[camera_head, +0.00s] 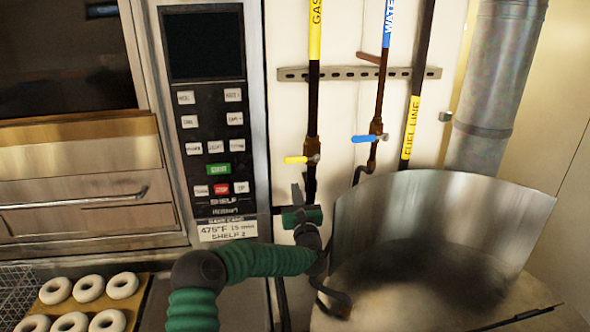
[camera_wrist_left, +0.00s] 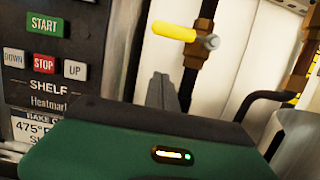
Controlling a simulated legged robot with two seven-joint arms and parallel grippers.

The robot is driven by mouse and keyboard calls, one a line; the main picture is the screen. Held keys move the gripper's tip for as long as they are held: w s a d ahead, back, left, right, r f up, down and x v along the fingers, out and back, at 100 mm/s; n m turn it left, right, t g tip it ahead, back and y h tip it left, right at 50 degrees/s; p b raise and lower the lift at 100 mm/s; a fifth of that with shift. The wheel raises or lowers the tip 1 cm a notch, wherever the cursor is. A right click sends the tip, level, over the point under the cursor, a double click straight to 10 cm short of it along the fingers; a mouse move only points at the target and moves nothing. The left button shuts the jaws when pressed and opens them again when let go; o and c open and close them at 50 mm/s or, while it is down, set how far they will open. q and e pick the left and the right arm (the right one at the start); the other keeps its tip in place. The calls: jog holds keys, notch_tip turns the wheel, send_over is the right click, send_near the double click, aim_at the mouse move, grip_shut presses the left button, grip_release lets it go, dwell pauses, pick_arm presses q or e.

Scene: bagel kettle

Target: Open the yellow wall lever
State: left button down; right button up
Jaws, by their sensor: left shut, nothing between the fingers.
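The yellow wall lever (camera_head: 298,160) sits on the gas pipe and points left, across the vertical pipe. It also shows near the top of the left wrist view (camera_wrist_left: 174,32), with its pale pivot at its right end. My left gripper (camera_head: 297,190) is below the lever in the head view, with its fingers pointing up and a gap between them and the lever. The fingers also show in the left wrist view (camera_wrist_left: 161,88), pressed together and empty, below the lever. My right gripper is not in view.
A blue lever (camera_head: 367,138) is on the water pipe to the right. A control panel (camera_head: 212,150) stands left of the pipes. A large metal kettle (camera_head: 440,215) is at the right. Bagels on a board (camera_head: 142,293) lie at the lower left.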

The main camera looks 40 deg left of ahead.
aim_at(302, 160)
pick_arm(q)
jog(key=r+p, duration=0.1)
jog(key=w+a+r+p, duration=0.1)
jog(key=r, duration=0.1)
jog(key=a+r+p, duration=0.1)
jog(key=r, duration=0.1)
jog(key=shift+w, duration=0.35)
jog(key=shift+w+a+f, duration=0.1)
jog(key=shift+f, duration=0.05)
jog(key=shift+a+m, duration=0.15)
jog(key=shift+m, duration=0.15)
jog(key=shift+r+m+b, duration=0.35)
jog(key=shift+m+b, duration=0.05)
